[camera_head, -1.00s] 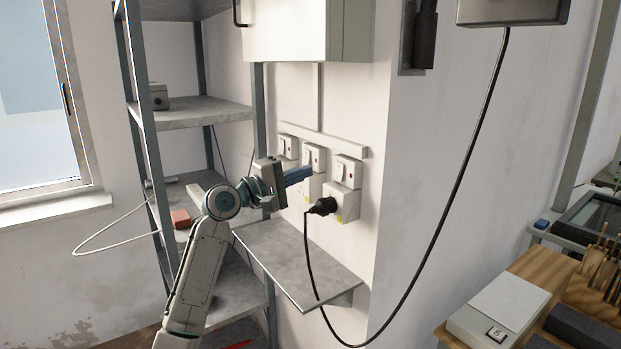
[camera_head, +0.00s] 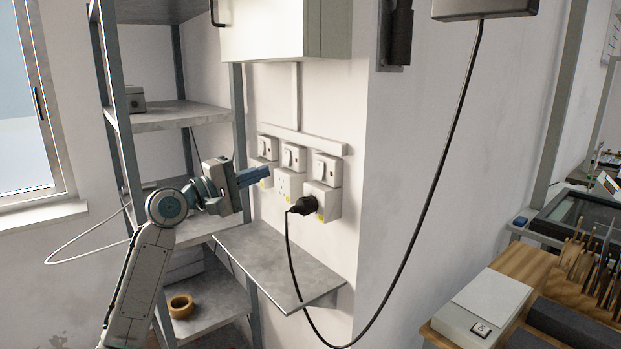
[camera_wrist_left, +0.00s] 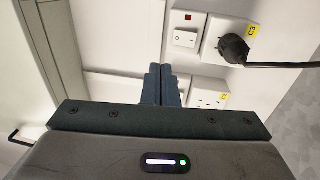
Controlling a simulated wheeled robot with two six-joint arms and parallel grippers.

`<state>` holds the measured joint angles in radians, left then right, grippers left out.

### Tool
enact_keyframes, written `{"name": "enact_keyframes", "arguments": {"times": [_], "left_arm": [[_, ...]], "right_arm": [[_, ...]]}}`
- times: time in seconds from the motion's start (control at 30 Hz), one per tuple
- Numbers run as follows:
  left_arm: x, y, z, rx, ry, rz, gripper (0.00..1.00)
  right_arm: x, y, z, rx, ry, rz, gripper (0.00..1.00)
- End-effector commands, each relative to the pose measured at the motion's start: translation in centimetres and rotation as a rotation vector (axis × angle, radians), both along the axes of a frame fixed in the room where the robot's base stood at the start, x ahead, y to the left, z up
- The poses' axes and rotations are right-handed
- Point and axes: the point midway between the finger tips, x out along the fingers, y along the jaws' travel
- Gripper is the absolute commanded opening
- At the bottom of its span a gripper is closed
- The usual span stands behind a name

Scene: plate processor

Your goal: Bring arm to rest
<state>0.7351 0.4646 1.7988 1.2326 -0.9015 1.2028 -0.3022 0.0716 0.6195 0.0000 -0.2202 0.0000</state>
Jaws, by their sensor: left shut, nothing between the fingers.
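My left gripper (camera_head: 254,176) is raised in front of the wall sockets, with its blue fingers pointing right. Its fingers are together and empty, and they also show in the left wrist view (camera_wrist_left: 160,86). They overlap the leftmost socket in the head view; I cannot tell the exact gap to the wall. My left arm (camera_head: 140,275) comes up from the lower left. My right gripper is in neither view.
A black plug (camera_head: 304,205) sits in the right socket (camera_head: 325,202), its cable hanging down. A grey wall shelf (camera_head: 270,262) is below the gripper. Metal shelving (camera_head: 165,115) stands behind the arm, with a tape roll (camera_head: 181,306). A wooden bench (camera_head: 530,262) is at right.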

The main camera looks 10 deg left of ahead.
Motion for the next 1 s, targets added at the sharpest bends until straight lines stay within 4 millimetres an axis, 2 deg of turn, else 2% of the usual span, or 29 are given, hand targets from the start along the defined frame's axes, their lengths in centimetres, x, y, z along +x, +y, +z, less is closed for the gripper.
{"name": "enact_keyframes", "arguments": {"times": [0.07,0.17,0.27,0.4,0.47,0.5,0.6,0.7,0.77,0.9,1.0], "left_arm": [[0.0,-0.2,-0.7,0.013,0.004,0.002,0.00],[-0.3,-0.9,-3.7,0.079,0.018,0.013,0.00],[-1.3,-2.1,-9.3,0.211,0.046,0.031,0.00],[-4.4,-3.7,-18.8,0.459,0.090,0.046,0.00],[-6.1,-4.1,-22.6,0.565,0.109,0.044,0.00],[-7.4,-4.4,-25.0,0.636,0.123,0.040,0.00],[-11.1,-4.8,-30.5,0.805,0.159,0.019,0.00],[-15.3,-4.9,-35.3,0.972,0.199,-0.014,0.00],[-18.0,-4.8,-37.9,1.068,0.225,-0.040,0.00],[-24.9,-4.2,-42.7,1.281,0.290,-0.120,0.00],[-29.4,-3.6,-45.0,1.407,0.337,-0.183,0.00]], "right_arm": [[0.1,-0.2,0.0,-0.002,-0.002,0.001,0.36],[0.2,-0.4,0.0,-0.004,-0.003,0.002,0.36],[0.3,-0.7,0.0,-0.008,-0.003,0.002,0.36],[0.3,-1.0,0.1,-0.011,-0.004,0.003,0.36],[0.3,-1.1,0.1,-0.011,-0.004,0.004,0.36],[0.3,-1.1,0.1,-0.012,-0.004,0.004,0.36],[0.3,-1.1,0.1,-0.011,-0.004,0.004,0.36],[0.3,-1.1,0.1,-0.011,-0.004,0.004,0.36],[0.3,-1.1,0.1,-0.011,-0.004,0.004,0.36],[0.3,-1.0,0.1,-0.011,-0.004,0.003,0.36],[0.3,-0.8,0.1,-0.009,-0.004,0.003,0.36]]}}
